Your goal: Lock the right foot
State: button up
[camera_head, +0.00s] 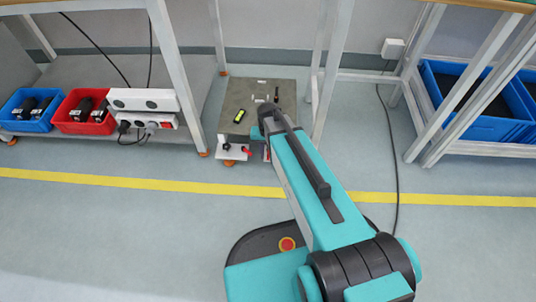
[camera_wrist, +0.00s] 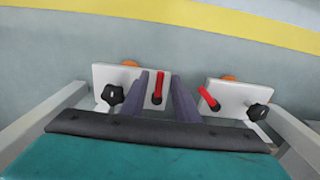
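In the wrist view, a white foot plate (camera_wrist: 128,83) on the left carries a red lever (camera_wrist: 158,87), a black knob (camera_wrist: 112,95) and an orange foot (camera_wrist: 129,63). My gripper (camera_wrist: 165,76) is open, with one finger on each side of this lever; contact is unclear. A second white plate (camera_wrist: 232,94) on the right has a tilted red lever (camera_wrist: 209,98) and a black knob (camera_wrist: 258,111). In the head view, the grey-topped cart (camera_head: 240,92) stands behind my arm. One red lever (camera_head: 247,151) shows; my arm largely hides the other plate and my fingertips.
A shelf on the left holds a blue bin (camera_head: 17,122), a red bin (camera_head: 62,123) and a white power strip (camera_head: 140,101). Blue crates (camera_head: 470,125) stand at right. White frame legs flank the cart. A black cable (camera_head: 395,170) runs down the floor at right.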

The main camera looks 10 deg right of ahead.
grip_shut()
